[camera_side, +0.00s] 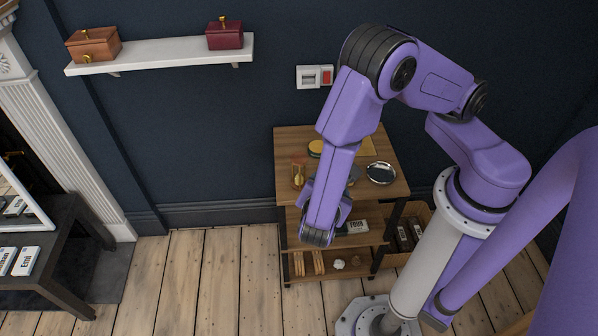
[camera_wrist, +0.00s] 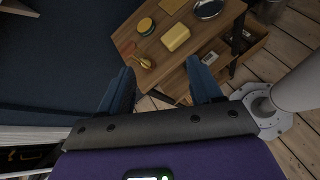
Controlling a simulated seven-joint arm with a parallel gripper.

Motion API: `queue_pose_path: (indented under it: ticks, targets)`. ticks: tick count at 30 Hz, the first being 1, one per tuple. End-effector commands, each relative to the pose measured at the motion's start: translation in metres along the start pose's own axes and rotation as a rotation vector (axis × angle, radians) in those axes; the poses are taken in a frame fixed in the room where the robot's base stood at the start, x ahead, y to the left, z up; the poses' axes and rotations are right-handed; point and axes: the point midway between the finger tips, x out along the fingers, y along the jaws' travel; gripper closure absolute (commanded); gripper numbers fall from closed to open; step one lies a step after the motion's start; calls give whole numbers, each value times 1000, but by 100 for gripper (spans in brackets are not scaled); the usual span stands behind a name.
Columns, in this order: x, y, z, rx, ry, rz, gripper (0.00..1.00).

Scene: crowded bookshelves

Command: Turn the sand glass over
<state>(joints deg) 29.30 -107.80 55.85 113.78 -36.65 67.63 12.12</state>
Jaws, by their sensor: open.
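The sand glass (camera_side: 298,174) appears to be the small upright piece with a reddish-brown frame and golden lower part, at the left edge of the wooden shelf unit's top (camera_side: 290,140). In the wrist view a reddish piece and a golden piece lie close together at the top's near edge; I cannot tell which is the sand glass. My gripper (camera_side: 318,236) points down in front of the unit, apart from the sand glass. In the wrist view its two blue fingers (camera_wrist: 160,68) are spread with nothing between them.
Lower shelves carry books and small items. A crate (camera_side: 408,232) stands right of the unit. A dark table (camera_side: 60,240) is at left; wooden floor between is clear.

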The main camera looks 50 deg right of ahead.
Motion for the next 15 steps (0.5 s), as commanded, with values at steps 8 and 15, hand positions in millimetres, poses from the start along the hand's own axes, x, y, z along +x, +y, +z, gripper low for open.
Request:
queue_pose_path:
  ticks: [8,15]
  targets:
    - [42,-4,-51,-162,-174,222,36]
    - [84,-12,-86,-302,-295,425,36]
